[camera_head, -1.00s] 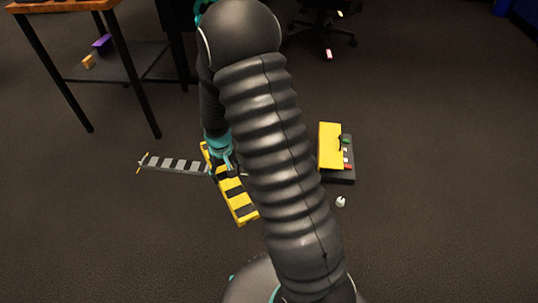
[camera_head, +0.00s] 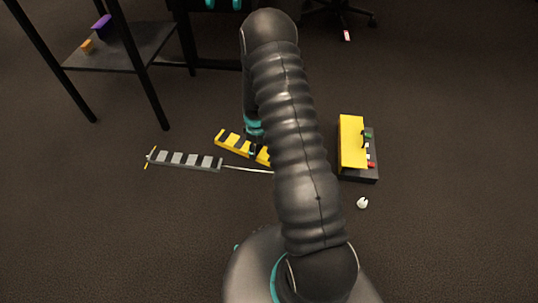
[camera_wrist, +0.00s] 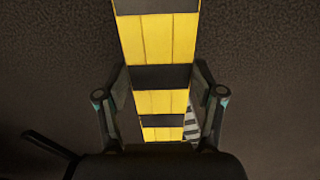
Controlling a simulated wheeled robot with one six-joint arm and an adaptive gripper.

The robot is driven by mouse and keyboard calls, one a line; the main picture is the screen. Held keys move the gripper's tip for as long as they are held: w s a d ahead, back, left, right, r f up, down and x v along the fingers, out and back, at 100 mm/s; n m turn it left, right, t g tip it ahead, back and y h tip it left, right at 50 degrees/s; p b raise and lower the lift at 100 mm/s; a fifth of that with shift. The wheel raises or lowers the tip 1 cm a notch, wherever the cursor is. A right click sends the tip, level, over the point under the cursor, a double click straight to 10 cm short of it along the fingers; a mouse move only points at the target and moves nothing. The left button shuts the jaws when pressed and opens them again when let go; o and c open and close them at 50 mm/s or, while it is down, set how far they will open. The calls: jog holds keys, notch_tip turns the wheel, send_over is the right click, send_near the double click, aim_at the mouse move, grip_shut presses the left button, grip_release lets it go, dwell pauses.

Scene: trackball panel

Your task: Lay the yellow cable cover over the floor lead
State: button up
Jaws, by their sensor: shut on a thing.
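The yellow cable cover (camera_head: 231,140) with black bands is held by my gripper (camera_wrist: 160,75), whose fingers are on both sides of it in the wrist view. In the head view it slants from upper left to lower right, and my arm hides its right end. The floor lead (camera_head: 245,169) shows as a thin pale line on the floor, running right from a grey striped strip (camera_head: 185,161) until my arm hides it. The cover appears above and behind the lead in the head view; I cannot tell its height.
A black box with a yellow top (camera_head: 352,141) and coloured buttons stands on the floor to the right. A small white item (camera_head: 362,202) lies in front of it. A dark table with a lower shelf (camera_head: 125,48) stands at the back left. Front left floor is clear.

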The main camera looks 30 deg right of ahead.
jog(key=d+f+n, duration=0.4)
jog(key=d+f, duration=0.1)
jog(key=f, duration=0.3)
jog(key=b, duration=0.3)
send_over(269, 171)
jog(key=shift+f, duration=3.05)
jog(key=shift+b, duration=0.4)
jog(key=shift+f+b, duration=1.45)
jog(key=shift+f, duration=0.15)
jog(key=o, duration=1.5)
jog(key=shift+o, duration=0.2)
notch_tip(269, 171, up, 12)
jog(key=shift+m, duration=0.4)
